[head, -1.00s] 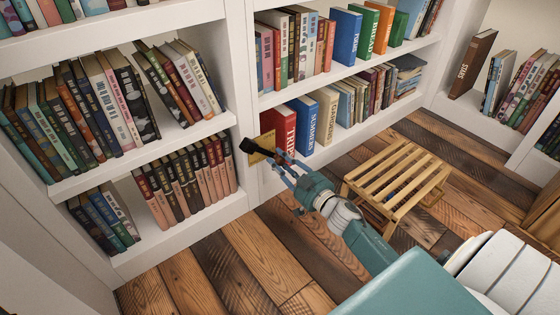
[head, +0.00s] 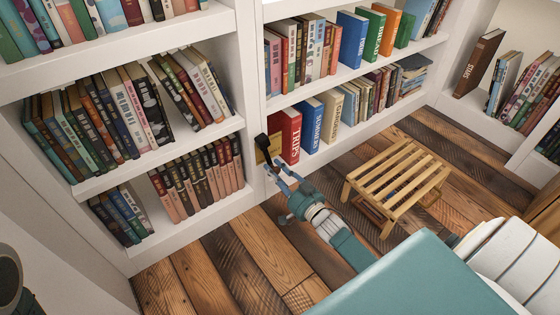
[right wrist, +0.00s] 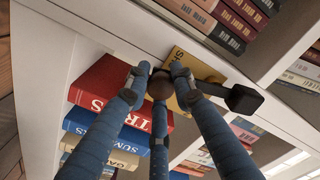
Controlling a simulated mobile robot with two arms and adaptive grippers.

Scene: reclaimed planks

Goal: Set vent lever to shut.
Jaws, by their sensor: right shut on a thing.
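The vent lever has a black handle (head: 262,141) on a brass plate (head: 275,150), fixed to the white shelf post. In the right wrist view the handle (right wrist: 243,99) points to the right, past a brown round knob (right wrist: 160,84), in front of the plate (right wrist: 181,58). My right gripper (head: 274,170) is at the lever, just below the plate. In the right wrist view its blue fingers (right wrist: 160,78) are closed around the brown knob, with the black handle sticking out beside them. The fingers hide part of the lever. My left gripper is not in view.
A red book (head: 291,134) stands on the shelf right beside the plate, with a blue book (head: 312,125) next to it. A slatted wooden stool (head: 401,178) stands on the plank floor to the right of my arm.

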